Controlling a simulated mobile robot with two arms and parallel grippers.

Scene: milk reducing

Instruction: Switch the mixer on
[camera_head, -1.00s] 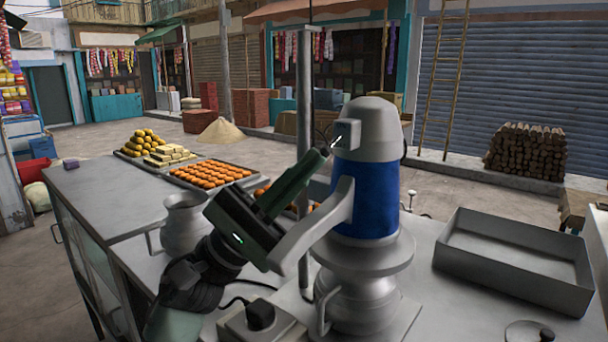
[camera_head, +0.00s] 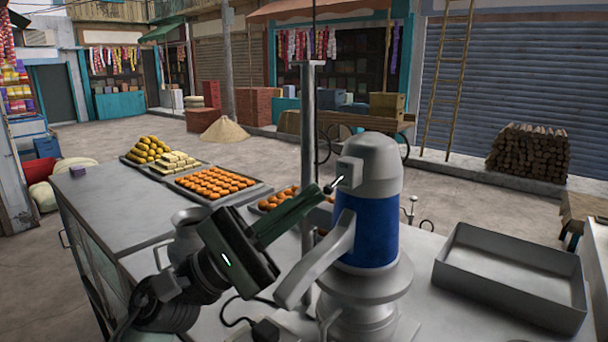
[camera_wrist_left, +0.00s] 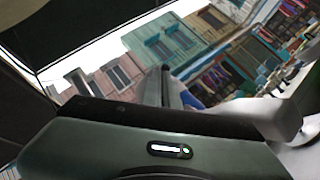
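The mixer (camera_head: 370,225) has a grey top, a blue band and a grey side arm. It stands by an upright post, above a metal pot (camera_head: 362,322). A small grey switch box (camera_head: 349,172) sticks out from its upper left side, with a thin pale lever (camera_head: 338,183) below left. My left gripper (camera_head: 328,190) has its fingers together, the tips right beside the lever; I cannot tell whether they touch it. In the left wrist view the closed fingers (camera_wrist_left: 165,88) point away, with a bit of blue beside them. My right gripper is not in view.
An empty metal tray (camera_head: 510,280) lies right of the mixer. Trays of orange sweets (camera_head: 216,181) and yellow sweets (camera_head: 150,149) lie at the back left. A metal jug (camera_head: 185,222) is partly hidden behind my left gripper. A socket box with a cable sits in front.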

